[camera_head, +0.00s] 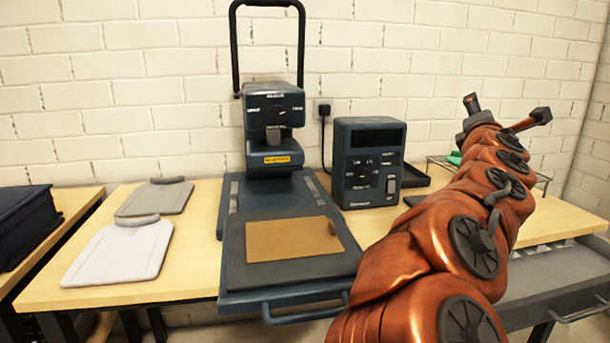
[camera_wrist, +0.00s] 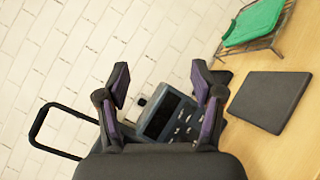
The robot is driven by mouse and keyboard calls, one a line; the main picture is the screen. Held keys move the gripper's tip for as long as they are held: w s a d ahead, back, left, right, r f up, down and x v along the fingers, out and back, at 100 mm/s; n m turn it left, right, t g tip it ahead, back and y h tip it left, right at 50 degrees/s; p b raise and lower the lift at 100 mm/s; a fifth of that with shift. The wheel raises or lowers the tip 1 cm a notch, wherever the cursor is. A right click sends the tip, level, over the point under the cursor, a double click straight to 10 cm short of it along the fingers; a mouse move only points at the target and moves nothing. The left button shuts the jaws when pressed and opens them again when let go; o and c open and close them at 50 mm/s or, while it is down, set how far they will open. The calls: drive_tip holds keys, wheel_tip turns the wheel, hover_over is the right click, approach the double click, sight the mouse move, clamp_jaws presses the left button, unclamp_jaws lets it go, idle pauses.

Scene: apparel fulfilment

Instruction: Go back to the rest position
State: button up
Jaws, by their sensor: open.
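My gripper shows in the wrist view (camera_wrist: 160,85), with its two dark fingers spread wide apart and nothing between them. Its tips also show in the head view (camera_head: 505,112), raised above the right part of the table, in front of the white brick wall. The blue control box (camera_head: 368,162) stands behind and left of the gripper in the head view. In the wrist view the box (camera_wrist: 165,117) shows beyond the fingers, apart from them. My orange arm reaches up from the bottom right of the head view and hides part of the table.
A heat press (camera_head: 270,130) with its lower plate (camera_head: 300,283) pulled forward stands mid-table. Two pale boards (camera_head: 118,254) (camera_head: 155,198) lie left of it. A dark flat pad (camera_wrist: 270,100) and a wire rack with a green item (camera_wrist: 255,22) lie at right. A dark bag (camera_head: 25,225) is at far left.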

drive_tip(key=s+d+r+m+g+h+p, duration=0.1)
drive_tip(key=s+d+m+g+h+p, duration=0.4)
drive_tip(key=s+m, duration=0.45)
drive_tip(key=s+f+m+g+y+p, duration=0.4)
drive_tip(key=s+f+m+g+p, duration=0.1)
drive_tip(key=s+f+m+p, duration=0.15)
drive_tip(key=s+a+f+m+g+y+p, duration=0.1)
drive_tip(key=s+a+f+g+y+p, duration=0.2)
drive_tip(key=s+a, duration=0.4)
drive_tip(key=s+a+f+m+g+y+p, duration=0.1)
drive_tip(key=s+a+f+g+y+p, duration=0.2)
drive_tip(key=s+a, duration=0.5)
drive_tip(key=s+a+f+m+g+y+p, duration=0.2)
drive_tip(key=s+a+p, duration=0.4)
drive_tip(key=s, duration=0.6)
drive_tip(key=shift+s+a+f+g+y, duration=0.35)
drive_tip(key=shift+a+f+g, duration=0.45)
drive_tip(key=shift+g, duration=0.4)
